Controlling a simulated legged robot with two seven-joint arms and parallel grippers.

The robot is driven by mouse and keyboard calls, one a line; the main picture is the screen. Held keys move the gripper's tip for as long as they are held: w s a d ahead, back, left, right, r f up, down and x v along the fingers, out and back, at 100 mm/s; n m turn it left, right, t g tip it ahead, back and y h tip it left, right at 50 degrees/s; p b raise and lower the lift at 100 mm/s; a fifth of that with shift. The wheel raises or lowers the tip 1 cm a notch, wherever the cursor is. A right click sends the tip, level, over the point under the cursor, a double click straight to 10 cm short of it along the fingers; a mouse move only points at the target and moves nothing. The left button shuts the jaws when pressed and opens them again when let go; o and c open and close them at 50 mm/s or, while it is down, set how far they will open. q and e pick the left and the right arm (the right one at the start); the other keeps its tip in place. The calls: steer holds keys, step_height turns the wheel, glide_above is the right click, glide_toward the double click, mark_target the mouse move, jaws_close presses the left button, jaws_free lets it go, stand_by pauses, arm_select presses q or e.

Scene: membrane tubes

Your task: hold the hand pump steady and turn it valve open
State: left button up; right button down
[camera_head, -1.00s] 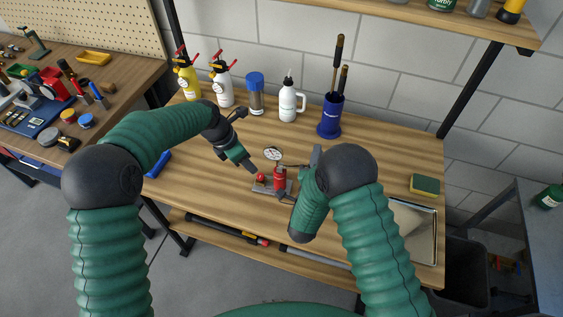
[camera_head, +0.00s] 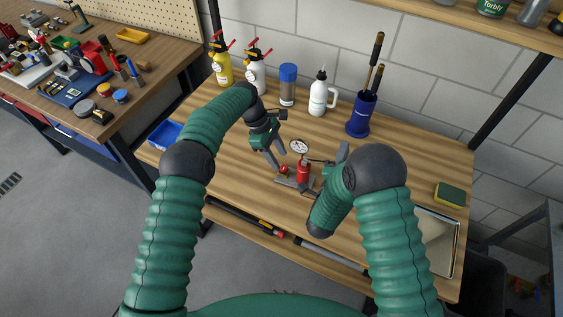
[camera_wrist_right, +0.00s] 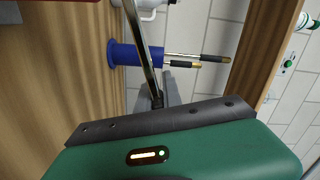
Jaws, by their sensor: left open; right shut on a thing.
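The hand pump (camera_head: 303,172) stands on the wooden bench, a red cylinder on a grey base with a round white gauge (camera_head: 300,146). Its small red valve knob (camera_head: 284,169) is at the left end of the base. My left gripper (camera_head: 275,156) is open, fingers pointing down, just above and left of the knob; I cannot tell whether it touches. My right gripper is shut on the pump's lever (camera_head: 318,160), right of the cylinder; my right arm partly hides it. In the right wrist view the metal lever (camera_wrist_right: 143,45) runs down between the fingers (camera_wrist_right: 160,95).
Two spray bottles (camera_head: 254,72), a blue-capped jar (camera_head: 287,88), a white bottle (camera_head: 318,97) and a blue holder (camera_head: 362,116) stand along the back. A sponge (camera_head: 450,194) and a metal tray (camera_head: 456,245) are at right, a blue bin (camera_head: 163,135) at left.

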mark_target(283, 166)
arm_select(q)
steer(key=x, duration=0.3)
steer(key=shift+d+f, duration=0.1)
steer(key=shift+f, duration=0.15)
steer(key=shift+c, duration=0.2)
jaws_close()
